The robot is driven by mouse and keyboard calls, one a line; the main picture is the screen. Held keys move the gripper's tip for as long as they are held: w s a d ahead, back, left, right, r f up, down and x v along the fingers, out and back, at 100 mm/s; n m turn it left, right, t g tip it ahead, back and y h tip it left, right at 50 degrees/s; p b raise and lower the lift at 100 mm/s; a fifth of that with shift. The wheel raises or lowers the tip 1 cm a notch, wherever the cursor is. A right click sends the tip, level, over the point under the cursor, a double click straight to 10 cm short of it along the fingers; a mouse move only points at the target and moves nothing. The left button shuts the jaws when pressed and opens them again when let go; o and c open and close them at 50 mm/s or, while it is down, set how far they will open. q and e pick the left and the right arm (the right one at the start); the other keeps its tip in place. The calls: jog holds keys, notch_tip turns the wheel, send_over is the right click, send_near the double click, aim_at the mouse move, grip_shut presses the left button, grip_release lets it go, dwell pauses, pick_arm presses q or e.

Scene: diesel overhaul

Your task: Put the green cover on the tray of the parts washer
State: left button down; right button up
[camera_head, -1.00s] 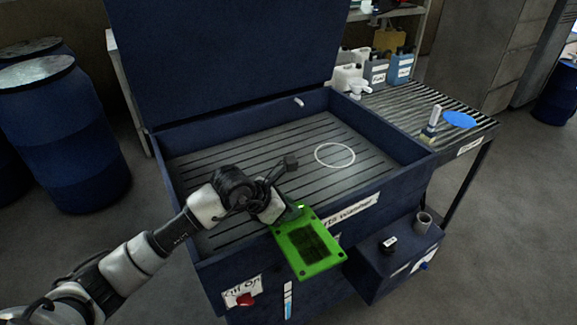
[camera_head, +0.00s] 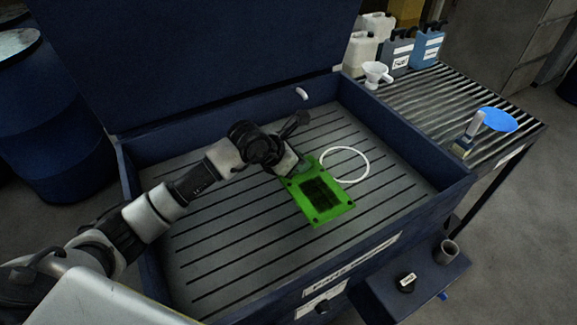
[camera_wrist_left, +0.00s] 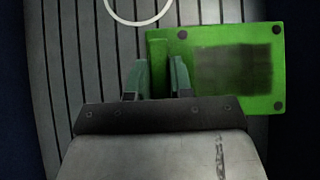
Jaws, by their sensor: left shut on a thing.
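The green cover (camera_head: 322,194) is a flat rectangular plate with a dark patch in its middle and dark holes at its corners. My left gripper (camera_head: 296,170) is shut on its left edge. The left wrist view shows the fingers (camera_wrist_left: 158,78) at one end of the green cover (camera_wrist_left: 277,68). The cover is over the slatted tray (camera_head: 230,240) of the blue parts washer; I cannot tell whether it touches the slats. A white ring (camera_head: 345,164) on the tray lies just behind and right of the cover. My right gripper is not in view.
The washer's blue walls (camera_head: 405,150) surround the tray, and its raised lid (camera_head: 200,60) stands behind. A small white spout (camera_head: 301,93) is at the back wall. A slatted side bench (camera_head: 430,90) holds a funnel (camera_head: 376,74), a brush (camera_head: 468,135) and a blue disc (camera_head: 497,119).

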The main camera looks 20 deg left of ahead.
pick_arm(q)
jog(key=shift+w+a+f, duration=0.25)
jog(key=shift+w+a, duration=0.05)
jog(key=shift+a, duration=0.3)
jog(key=s+a+f+p, duration=0.1)
jog(key=s+a, duration=0.1)
jog(key=a, duration=0.1)
jog(key=p, duration=0.2)
send_over(255, 197)
notch_tip(255, 197, down, 5)
jog(key=shift+d+r, duration=0.1)
jog(key=shift+d, duration=0.05)
notch_tip(255, 197, down, 3)
jog(key=shift+f, duration=0.6)
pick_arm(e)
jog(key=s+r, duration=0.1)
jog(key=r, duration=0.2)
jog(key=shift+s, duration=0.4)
pick_arm(q)
jog(key=shift+f, duration=0.1)
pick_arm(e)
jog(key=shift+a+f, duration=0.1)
